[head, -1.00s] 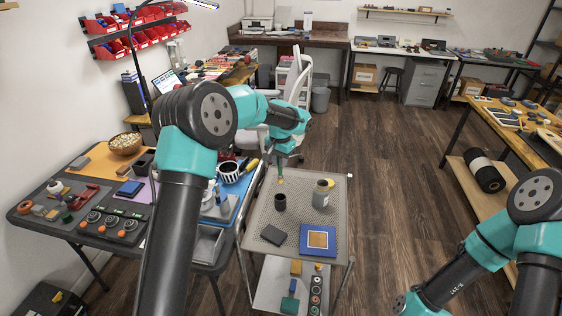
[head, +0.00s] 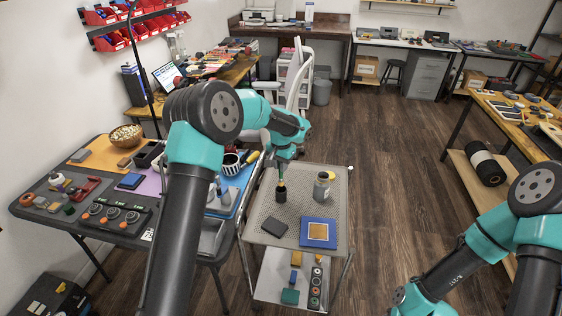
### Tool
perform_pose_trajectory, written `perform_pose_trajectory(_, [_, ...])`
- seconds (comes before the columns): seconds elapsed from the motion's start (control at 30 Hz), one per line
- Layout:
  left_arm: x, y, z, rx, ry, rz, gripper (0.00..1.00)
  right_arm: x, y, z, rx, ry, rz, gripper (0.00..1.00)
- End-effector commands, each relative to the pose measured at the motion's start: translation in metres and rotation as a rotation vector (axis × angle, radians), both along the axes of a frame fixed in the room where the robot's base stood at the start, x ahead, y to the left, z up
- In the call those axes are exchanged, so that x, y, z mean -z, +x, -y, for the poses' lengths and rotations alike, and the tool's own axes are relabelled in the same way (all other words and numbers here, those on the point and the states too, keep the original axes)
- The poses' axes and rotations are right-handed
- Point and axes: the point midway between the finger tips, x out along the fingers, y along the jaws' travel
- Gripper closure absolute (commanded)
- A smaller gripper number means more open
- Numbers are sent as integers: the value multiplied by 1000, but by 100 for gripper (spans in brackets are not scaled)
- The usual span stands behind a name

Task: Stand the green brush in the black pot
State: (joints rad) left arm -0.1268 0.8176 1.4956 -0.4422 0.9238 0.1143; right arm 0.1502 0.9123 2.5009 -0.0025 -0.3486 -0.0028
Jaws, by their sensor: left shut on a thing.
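My left gripper (head: 284,158) is shut on the green brush (head: 282,174) above the trolley's top tray. The brush hangs roughly upright, and its lower end is at the mouth of the black pot (head: 281,195). I cannot tell how far inside the pot it reaches. The gripper hides the brush's upper part. The pot stands upright on the perforated tray (head: 263,209). My right arm shows at the lower right, but its gripper is out of view.
A grey jar (head: 322,186) stands right of the pot. A cluttered table (head: 90,190) is at the left.

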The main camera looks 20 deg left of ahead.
Motion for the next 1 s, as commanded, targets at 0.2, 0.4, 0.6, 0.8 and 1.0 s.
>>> perform_pose_trajectory(0.2, [14, 0, 0, -1, -1, 0, 100, 0, 0, 0, 0, 0, 0, 57])
perform_pose_trajectory(0.4, [26, 0, 0, 0, -1, 0, 100, 0, 0, 0, 0, 0, 0, 57])
perform_pose_trajectory(0.6, [38, 0, 0, 0, 0, 0, 100, 0, 0, 0, 0, 0, 0, 57])
perform_pose_trajectory(0.8, [50, 0, 0, 0, -1, 0, 100, 0, 0, 0, 0, 0, 0, 57])
perform_pose_trajectory(1.0, [56, 0, 0, 1, -2, -2, 100, 0, 0, 0, 0, 0, 0, 57])
